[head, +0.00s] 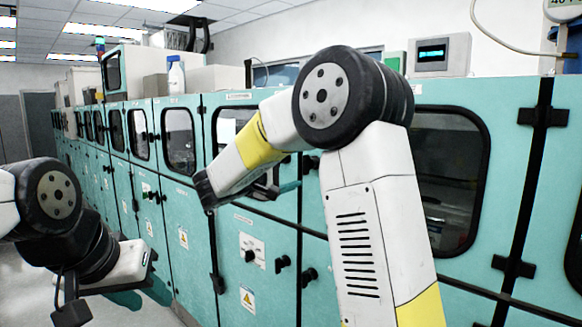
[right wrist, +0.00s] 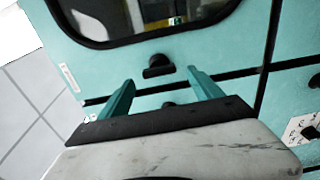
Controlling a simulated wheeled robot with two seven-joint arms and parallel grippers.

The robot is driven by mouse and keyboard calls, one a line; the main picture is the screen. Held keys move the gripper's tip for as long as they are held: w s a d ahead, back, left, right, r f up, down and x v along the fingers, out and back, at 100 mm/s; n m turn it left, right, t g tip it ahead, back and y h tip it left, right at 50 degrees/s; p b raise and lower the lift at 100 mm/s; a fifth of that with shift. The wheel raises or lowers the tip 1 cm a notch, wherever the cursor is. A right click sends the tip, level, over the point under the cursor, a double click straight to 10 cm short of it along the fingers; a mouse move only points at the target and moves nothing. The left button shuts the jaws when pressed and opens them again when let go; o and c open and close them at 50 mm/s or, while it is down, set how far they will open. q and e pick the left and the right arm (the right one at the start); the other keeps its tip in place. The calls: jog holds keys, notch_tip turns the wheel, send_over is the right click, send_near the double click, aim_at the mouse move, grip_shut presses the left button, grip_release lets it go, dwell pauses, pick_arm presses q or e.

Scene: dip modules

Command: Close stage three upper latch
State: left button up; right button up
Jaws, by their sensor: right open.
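A row of teal cabinets (head: 185,222) has windowed upper doors and black latch knobs. In the right wrist view, a black latch knob (right wrist: 158,66) sits below a dark-framed window, just beyond my right gripper (right wrist: 160,78). A second dark knob (right wrist: 168,104) shows partly between the fingers, below a black seam. The right gripper is open and empty, its teal fingers either side of the knobs, with no visible contact. In the head view it is near the cabinet front, partly hidden by my arm. My left gripper (head: 143,288) hangs low at the left; its jaws are unclear.
A lower panel with a white switch plate (head: 252,250) and black knobs lies below the right gripper. A large window (head: 445,180) and black hinges (head: 543,117) are at the right. A bottle (head: 176,76) and boxes stand on top. The aisle floor is at the left.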

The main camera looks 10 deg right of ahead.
jog(key=v, duration=0.3)
jog(key=shift+d, duration=0.15)
jog(key=s+d+f+m+g+y, duration=0.1)
jog(key=s+d+f+g+y, duration=0.3)
jog(key=s, duration=0.4)
jog(key=s+d+f+m+g+y, duration=0.2)
jog(key=s+d+f+g, duration=0.1)
jog(key=s+d+f, duration=0.3)
jog(key=s+a+f+m+t+y, duration=0.1)
jog(key=s+a+m+y, duration=0.1)
jog(key=s+a+y, duration=0.2)
jog(key=s+a+f+m+t+y, duration=0.1)
jog(key=s+a+y, duration=0.4)
jog(key=s, duration=0.5)
jog(key=shift+s+f+m+y, duration=0.4)
jog(key=shift+m+y, duration=0.2)
jog(key=shift+y, duration=0.1)
